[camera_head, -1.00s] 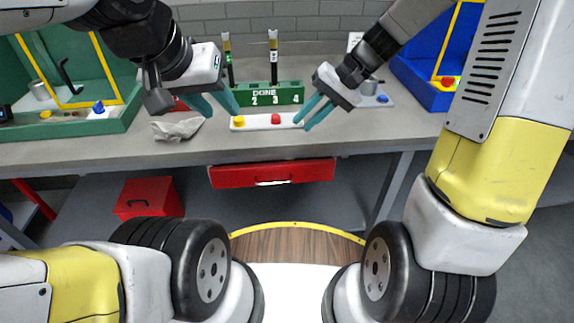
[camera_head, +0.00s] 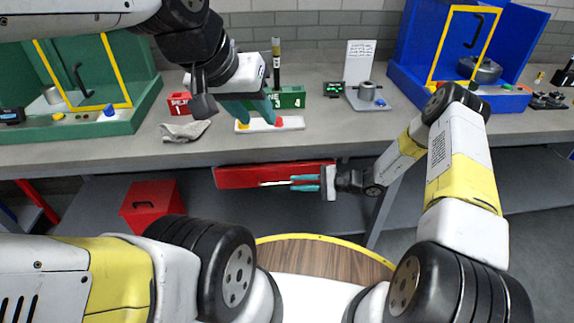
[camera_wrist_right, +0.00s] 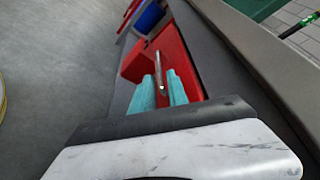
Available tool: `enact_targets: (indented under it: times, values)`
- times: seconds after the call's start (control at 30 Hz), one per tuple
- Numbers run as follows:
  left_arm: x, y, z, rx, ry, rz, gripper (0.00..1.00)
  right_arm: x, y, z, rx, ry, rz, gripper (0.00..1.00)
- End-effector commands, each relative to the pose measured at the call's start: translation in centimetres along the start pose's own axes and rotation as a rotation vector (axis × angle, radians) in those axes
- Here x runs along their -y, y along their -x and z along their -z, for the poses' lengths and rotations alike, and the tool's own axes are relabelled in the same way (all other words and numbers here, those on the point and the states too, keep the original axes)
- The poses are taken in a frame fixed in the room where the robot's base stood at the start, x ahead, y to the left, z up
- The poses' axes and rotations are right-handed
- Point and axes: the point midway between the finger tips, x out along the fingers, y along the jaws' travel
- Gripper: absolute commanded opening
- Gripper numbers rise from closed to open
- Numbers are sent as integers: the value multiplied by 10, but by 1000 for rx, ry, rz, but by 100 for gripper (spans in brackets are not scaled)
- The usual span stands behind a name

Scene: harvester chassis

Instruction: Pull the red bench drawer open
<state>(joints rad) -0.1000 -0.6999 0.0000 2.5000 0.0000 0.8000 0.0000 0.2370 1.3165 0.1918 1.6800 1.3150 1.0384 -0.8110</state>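The red bench drawer (camera_head: 237,177) sits under the bench top, its front looking flush with the bench edge. Its light bar handle (camera_head: 274,183) runs along the front. My right gripper (camera_head: 305,183) is at the drawer's right half, with its teal fingers pointing left along the handle. In the right wrist view the handle (camera_wrist_right: 158,66) runs into the gap between the two fingers (camera_wrist_right: 160,90), with space visible beside it. Whether the handle lies fully between them in depth is unclear. My left gripper (camera_head: 256,108) is open and empty above the bench top.
A separate red box (camera_head: 150,205) stands under the bench. A bench leg (camera_head: 388,195) is right of the drawer.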

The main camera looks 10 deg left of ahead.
Motion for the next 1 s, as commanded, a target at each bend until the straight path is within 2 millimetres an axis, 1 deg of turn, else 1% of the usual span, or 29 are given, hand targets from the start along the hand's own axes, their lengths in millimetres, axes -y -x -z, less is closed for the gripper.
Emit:
enact_targets:
  times: [0.17, 0.4, 0.53, 0.67, 0.9, 0.93, 1.0]
  values:
    - [0, 0, 0, 0, 0, 0, 36, -2, -17, 1, 0, -2, 5, 20]
    - [0, 0, 0, 0, 0, 0, 36, -2, -56, 0, 1, -2, 4, 20]
    - [0, 0, 0, 0, 0, 0, 36, -1, -71, 1, 0, -3, 4, 20]
    - [0, 0, 0, 0, 0, 0, 36, -1, -78, 1, -1, -2, 4, 20]
    - [0, 0, 0, 0, 0, 0, 36, -1, -79, 1, -2, -2, 5, 20]
    - [0, 0, 0, 0, 0, 0, 36, -1, -79, 1, -2, -2, 5, 18]
    - [0, 0, 0, 0, 0, 0, 36, -1, -79, 1, -1, -2, 5, 4]
